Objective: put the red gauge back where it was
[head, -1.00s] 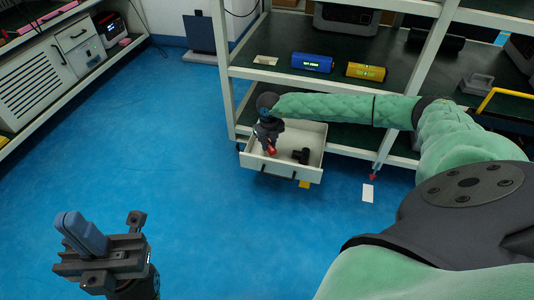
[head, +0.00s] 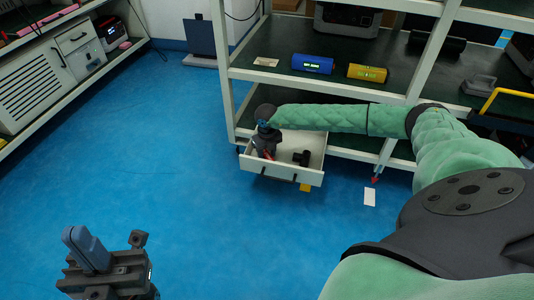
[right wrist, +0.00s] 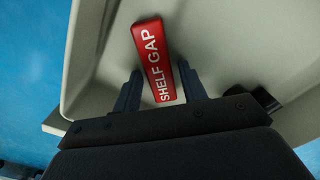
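The red gauge (right wrist: 158,58), a bar marked "SHELF GAP", lies in the open pale drawer (head: 288,174) under the shelf rack. In the right wrist view it lies between the two blue fingers of my right gripper (right wrist: 160,68), with narrow gaps beside it. In the head view the right gripper (head: 267,152) reaches down into the drawer's left part and hides most of the gauge. My left gripper (head: 86,248) is empty above the floor at the lower left; its blue fingers appear together.
A small black object (head: 302,158) lies in the drawer's right part. Above, the rack shelf holds a blue device (head: 312,64), a yellow device (head: 367,73) and a grey holder (head: 478,85). A rack post (head: 222,70) stands left of the drawer. The blue floor (head: 180,170) is clear.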

